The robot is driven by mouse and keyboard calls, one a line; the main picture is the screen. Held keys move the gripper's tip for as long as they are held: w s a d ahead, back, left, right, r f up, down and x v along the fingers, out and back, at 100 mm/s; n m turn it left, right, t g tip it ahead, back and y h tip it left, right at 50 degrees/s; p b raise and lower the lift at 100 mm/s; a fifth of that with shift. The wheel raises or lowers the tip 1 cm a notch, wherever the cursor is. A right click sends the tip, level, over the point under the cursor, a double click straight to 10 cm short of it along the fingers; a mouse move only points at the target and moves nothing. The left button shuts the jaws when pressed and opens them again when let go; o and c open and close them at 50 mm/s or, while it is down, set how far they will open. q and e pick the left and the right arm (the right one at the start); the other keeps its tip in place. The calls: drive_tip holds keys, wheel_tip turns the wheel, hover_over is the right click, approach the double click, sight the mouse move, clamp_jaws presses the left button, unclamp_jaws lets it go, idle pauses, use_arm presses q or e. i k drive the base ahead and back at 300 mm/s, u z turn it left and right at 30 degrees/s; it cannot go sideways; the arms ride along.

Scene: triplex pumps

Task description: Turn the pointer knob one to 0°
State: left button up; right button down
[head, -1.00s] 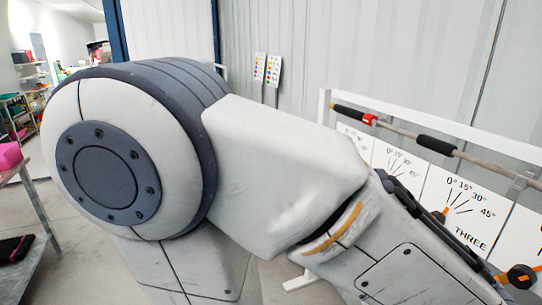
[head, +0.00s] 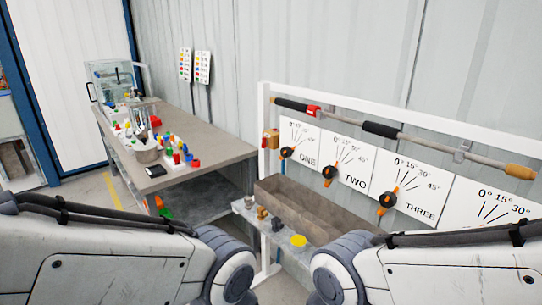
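Pointer knob one (head: 287,153), a black hub with a small orange pointer, is on the white panel marked ONE (head: 302,140). The panel's scale has 0° at the upper left and lines fanning right. The knob is small here, and I cannot read its exact angle. Both my arms show at the bottom, one from each side, only as grey-white links and joints. Neither gripper is in view.
Similar panels marked TWO (head: 350,165) and THREE (head: 410,190) stand to the right with their own orange pointers. A rail (head: 345,120) runs above them. A trough (head: 320,215) lies below. A cluttered workbench (head: 215,147) stands left.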

sight(286, 151)
drive_tip(key=u, duration=0.45)
drive_tip(key=k, duration=0.6)
drive_tip(key=u, duration=0.9)
drive_tip(key=i, duration=0.7)
drive_tip(key=z, duration=0.7)
drive_tip(key=i, duration=0.8)
drive_tip(key=z, duration=0.9)
